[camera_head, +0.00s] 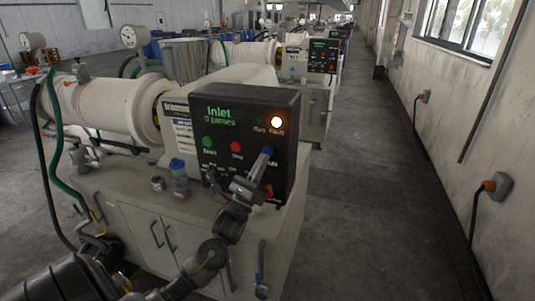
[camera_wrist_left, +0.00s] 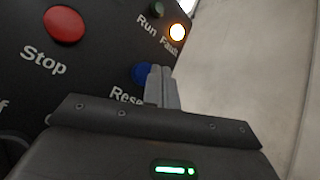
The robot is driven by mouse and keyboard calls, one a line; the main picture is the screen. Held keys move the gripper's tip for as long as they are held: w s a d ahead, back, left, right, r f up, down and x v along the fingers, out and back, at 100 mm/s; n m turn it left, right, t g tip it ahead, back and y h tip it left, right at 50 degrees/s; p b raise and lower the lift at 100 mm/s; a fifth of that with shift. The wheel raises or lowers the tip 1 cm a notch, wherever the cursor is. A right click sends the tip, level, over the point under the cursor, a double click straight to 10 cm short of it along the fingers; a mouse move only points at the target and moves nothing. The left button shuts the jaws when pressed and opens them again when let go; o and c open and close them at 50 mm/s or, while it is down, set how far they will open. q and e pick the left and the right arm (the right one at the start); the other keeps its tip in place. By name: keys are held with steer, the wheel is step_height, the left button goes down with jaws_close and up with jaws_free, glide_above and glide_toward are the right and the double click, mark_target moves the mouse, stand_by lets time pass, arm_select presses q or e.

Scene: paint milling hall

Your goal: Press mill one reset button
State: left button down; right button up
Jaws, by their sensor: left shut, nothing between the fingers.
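The mill's black control panel (camera_head: 222,122) faces me in the head view. Its blue reset button shows in the wrist view (camera_wrist_left: 140,73), just above the "Reset" label, partly covered by my fingers. My left gripper (camera_head: 259,165) is shut and empty, its fingertips up at the panel by the blue button. In the wrist view the closed fingers (camera_wrist_left: 162,86) overlap the button's right side; I cannot tell whether they touch it. The orange fault lamp (camera_head: 277,122) is lit, and it also shows lit in the wrist view (camera_wrist_left: 177,32). My right gripper is out of view.
A red stop button (camera_head: 236,146) and a green start button (camera_head: 207,142) sit left of the gripper. Another mill stands behind; the aisle at right is clear.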

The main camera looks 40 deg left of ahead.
arm_select(q)
steer(key=shift+w, duration=0.2)
stand_by(0.4)
steer(key=shift+w+a, duration=0.15)
steer(key=shift+w, duration=0.05)
steer(key=shift+w+a, duration=0.15)
steer(key=shift+w, duration=0.25)
stand_by(0.7)
steer(key=shift+s, duration=0.1)
stand_by(0.3)
steer(key=shift+s+d, duration=0.3)
steer(key=shift+s, duration=0.4)
steer(key=s, duration=0.1)
steer(key=s+d+p, duration=0.1)
steer(key=s, duration=0.1)
steer(key=s+p, duration=0.1)
steer(key=shift+s+d, duration=0.3)
steer(key=shift+s, duration=0.05)
